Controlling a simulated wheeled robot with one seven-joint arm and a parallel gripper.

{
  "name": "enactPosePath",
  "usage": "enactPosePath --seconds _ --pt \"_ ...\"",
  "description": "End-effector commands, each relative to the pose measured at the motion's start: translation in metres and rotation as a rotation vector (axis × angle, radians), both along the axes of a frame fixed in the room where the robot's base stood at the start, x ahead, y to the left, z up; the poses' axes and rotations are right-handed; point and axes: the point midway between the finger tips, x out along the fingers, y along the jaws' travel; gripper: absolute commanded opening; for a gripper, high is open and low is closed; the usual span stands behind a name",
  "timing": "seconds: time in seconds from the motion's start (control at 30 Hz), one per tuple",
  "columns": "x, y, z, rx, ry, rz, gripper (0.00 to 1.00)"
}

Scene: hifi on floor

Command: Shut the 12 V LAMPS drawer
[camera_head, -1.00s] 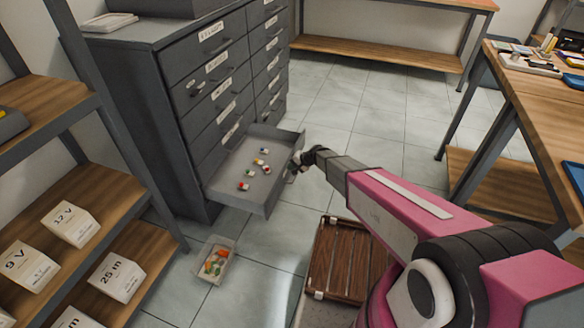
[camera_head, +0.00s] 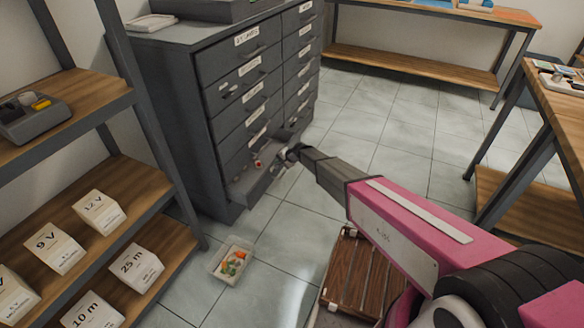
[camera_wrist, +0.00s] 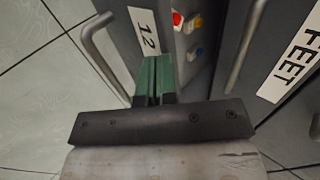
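The 12 V LAMPS drawer (camera_head: 262,184) is a low grey drawer of the left column of the cabinet, standing a little way out. In the wrist view its white label (camera_wrist: 146,34) shows "12", the rest hidden behind my fingers. Its bar handle (camera_wrist: 98,42) is left of them.
The grey cabinet's (camera_head: 190,110) other drawers look shut; one labelled "FEET" (camera_wrist: 296,62) shows close by. A clear bin (camera_head: 231,260) of coloured parts lies on the floor. A shelf with boxes (camera_head: 100,212) stands left, a wooden bench (camera_head: 562,110) right. Open tiled floor lies between.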

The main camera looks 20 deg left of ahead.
Motion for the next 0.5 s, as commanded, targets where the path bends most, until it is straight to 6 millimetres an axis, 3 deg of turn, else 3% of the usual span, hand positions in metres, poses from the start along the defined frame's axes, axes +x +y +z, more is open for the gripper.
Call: enactPosePath --seconds 0.03,0.2,0.5 --pt "0.003 0.015 -0.001 0.000 -0.002 0.003 0.00" --pt "0.005 0.046 -0.001 0.001 -0.002 0.001 0.00" --pt "0.006 0.071 0.000 0.000 -0.001 0.001 0.00"
